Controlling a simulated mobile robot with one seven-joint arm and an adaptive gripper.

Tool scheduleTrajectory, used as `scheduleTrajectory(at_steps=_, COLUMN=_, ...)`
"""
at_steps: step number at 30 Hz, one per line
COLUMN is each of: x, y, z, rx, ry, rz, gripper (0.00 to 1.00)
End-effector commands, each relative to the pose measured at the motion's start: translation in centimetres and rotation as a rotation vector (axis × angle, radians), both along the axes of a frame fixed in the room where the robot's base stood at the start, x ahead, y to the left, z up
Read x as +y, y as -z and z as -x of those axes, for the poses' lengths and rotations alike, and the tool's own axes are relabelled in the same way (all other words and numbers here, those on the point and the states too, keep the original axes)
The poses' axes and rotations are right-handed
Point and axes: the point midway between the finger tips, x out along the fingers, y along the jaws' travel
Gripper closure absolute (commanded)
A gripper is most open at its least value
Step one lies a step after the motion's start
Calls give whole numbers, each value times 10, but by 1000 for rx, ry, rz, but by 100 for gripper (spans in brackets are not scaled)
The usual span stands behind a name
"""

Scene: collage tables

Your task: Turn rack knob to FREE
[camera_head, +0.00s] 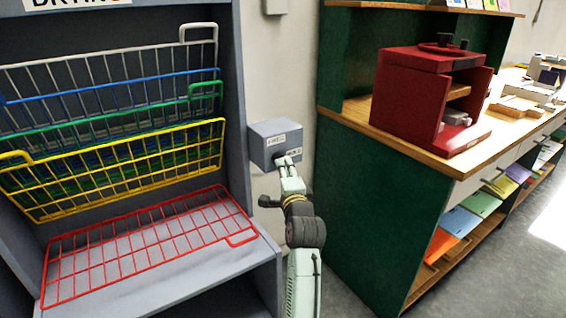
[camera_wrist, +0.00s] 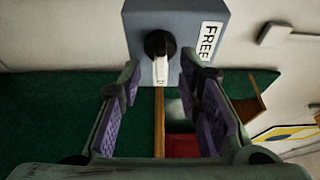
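The rack knob (camera_wrist: 157,44) is round and black with a white bar, on the face of a grey box (camera_wrist: 135,18). In the wrist view, the white bar points down, away from the FREE label (camera_wrist: 209,42) on the right. In the head view, the box (camera_head: 262,150) is on the wall beside the rack. It carries a FREE label (camera_head: 276,141) and a second label, partly hidden and seemingly HOLD. My gripper (camera_wrist: 163,75) is open, its purple-padded fingers apart on either side of the knob's line. I cannot tell whether they touch it. In the head view, my gripper (camera_head: 287,165) hides much of the knob.
The drying rack (camera_head: 243,110) with coloured wire shelves stands left of the box; the red shelf (camera_head: 150,240) is lowered flat. A green cabinet (camera_head: 370,210) with a wooden top and a red press (camera_head: 410,85) stands close on the right. The arm occupies the gap between.

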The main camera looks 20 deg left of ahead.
Motion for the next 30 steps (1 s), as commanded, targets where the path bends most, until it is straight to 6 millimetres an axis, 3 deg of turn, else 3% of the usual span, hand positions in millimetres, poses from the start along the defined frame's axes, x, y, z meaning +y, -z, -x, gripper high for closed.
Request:
scheduleTrajectory(at_steps=7, x=17, y=-1, z=-28, rx=-1, ry=-1, rz=0, gripper=68)
scheduleTrajectory(at_steps=18, x=20, y=0, z=-34, rx=-1, ry=-1, rz=0, gripper=68)
scheduleTrajectory(at_steps=30, x=20, y=0, z=-34, rx=-1, ry=-1, rz=0, gripper=94)
